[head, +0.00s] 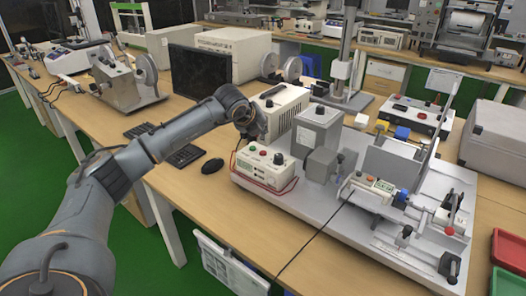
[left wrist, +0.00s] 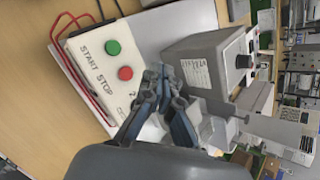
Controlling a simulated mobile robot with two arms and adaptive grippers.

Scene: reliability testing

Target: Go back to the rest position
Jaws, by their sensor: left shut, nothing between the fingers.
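My left arm reaches in from the lower left in the head view. My left gripper (head: 257,130) is above the near left part of the test bench, partly hidden behind its own wrist. In the left wrist view its fingers (left wrist: 163,88) are together, with nothing between them. Below the gripper is a white control box (head: 264,167) with a green START and a red STOP button; it also shows in the left wrist view (left wrist: 108,68). Beside it stands a grey metal box (head: 318,129), which also shows in the left wrist view (left wrist: 207,62). My right gripper is not in view.
The grey base plate (head: 335,222) carries a clamping rig (head: 385,190). A monitor (head: 200,72), a keyboard (head: 176,148) and a mouse (head: 212,166) are left of the box. Red and green trays (head: 508,250) are at the lower right. Green floor is open at the left.

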